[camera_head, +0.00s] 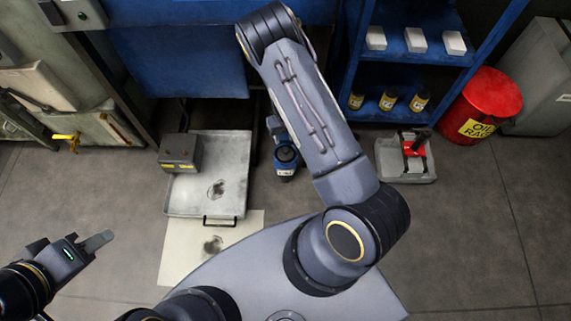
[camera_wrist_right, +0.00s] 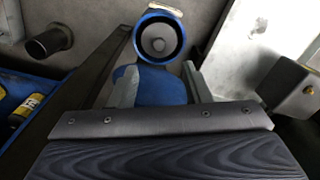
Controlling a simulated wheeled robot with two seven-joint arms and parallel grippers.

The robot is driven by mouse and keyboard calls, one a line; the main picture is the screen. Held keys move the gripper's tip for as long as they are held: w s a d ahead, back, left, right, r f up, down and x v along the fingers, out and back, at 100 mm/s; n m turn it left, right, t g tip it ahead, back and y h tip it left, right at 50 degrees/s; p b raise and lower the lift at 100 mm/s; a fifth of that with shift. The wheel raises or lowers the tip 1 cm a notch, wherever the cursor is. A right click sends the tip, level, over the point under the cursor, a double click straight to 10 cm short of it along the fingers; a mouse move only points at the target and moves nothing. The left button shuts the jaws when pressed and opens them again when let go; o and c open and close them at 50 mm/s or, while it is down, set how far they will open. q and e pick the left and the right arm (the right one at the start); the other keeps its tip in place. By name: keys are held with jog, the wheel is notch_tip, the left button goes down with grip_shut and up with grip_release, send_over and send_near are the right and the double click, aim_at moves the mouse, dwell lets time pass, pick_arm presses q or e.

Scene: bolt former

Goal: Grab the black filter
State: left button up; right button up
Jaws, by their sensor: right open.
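A blue round housing (camera_wrist_right: 145,37) with a dark ring and grey centre inside, likely the black filter (camera_wrist_right: 158,45), faces the camera in the right wrist view. In the head view the blue housing (camera_head: 286,168) hangs left of my right forearm, with a pale label on it. My right gripper (camera_wrist_right: 160,75) is open, its two fingers on either side of the blue body below the ring; contact cannot be told. In the head view my right gripper is mostly hidden behind my arm. My left gripper (camera_head: 72,243) is open and empty at the lower left.
A grey drip tray (camera_head: 236,150) with a metal box (camera_head: 181,150) lies left of the housing, with a stained sheet (camera_head: 180,250) below it. A blue shelf (camera_head: 385,68), a small tray (camera_head: 422,178) and a red oil-rag bin (camera_head: 487,100) stand right.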

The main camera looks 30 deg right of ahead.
aim_at(285, 151)
notch_tip(285, 151, down, 8)
jog(key=b, duration=0.2)
jog(key=shift+f+b, duration=0.2)
jog(key=shift+b, duration=0.15)
jog(key=shift+r, duration=0.1)
grip_shut()
